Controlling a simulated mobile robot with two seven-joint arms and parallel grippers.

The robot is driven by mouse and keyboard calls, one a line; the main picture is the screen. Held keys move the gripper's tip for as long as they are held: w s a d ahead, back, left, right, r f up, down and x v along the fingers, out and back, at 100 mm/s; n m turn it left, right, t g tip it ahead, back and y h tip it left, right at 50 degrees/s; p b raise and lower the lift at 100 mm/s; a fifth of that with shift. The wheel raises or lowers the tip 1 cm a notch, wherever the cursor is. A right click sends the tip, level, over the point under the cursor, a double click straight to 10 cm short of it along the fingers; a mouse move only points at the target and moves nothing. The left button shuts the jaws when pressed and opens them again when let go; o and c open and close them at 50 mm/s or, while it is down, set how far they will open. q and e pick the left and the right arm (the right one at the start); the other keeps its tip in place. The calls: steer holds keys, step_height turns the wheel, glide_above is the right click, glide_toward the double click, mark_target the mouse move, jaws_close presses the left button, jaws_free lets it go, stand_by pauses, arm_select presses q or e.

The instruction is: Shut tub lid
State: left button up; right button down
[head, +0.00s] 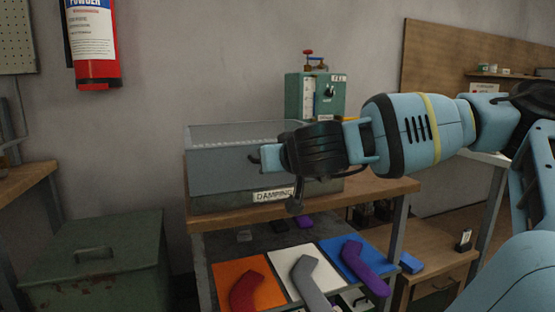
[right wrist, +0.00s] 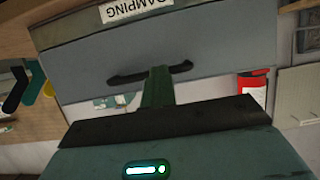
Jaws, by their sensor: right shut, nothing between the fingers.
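The tub (head: 228,203) is a dark box with a DAMPING label on its front, standing on the wooden bench. Above the label is a grey panel, its lid (head: 218,172); I cannot tell exactly how far it stands open. In the right wrist view the lid (right wrist: 215,50) shows upside down with a black bar handle (right wrist: 122,78). My right gripper (head: 263,158) is shut and empty in front of the lid. Its closed fingers (right wrist: 157,86) overlap the handle's middle in the wrist view; contact is unclear. My left gripper is out of view.
A green machine (head: 300,92) stands behind the tub on the bench (head: 387,190). Below are a red sock (head: 250,290), a grey sock (head: 312,284) and a purple sock (head: 362,265) on coloured boards. A green chest (head: 95,270) stands left. A fire extinguisher (head: 95,45) hangs on the wall.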

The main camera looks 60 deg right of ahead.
steer(key=shift+f, duration=0.7)
step_height(320, 180, up, 6)
steer(key=p, duration=0.3)
arm_select(q)
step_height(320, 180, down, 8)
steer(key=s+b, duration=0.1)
steer(key=b, duration=1)
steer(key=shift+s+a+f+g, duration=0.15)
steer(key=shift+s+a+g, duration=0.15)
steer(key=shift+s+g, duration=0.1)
arm_select(e)
steer(key=s+a+f, duration=0.5)
steer(key=s+a, duration=0.1)
steer(key=s, duration=0.1)
steer(key=shift+f, duration=0.35)
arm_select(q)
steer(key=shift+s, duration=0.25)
arm_select(e)
steer(key=shift+s, duration=0.1)
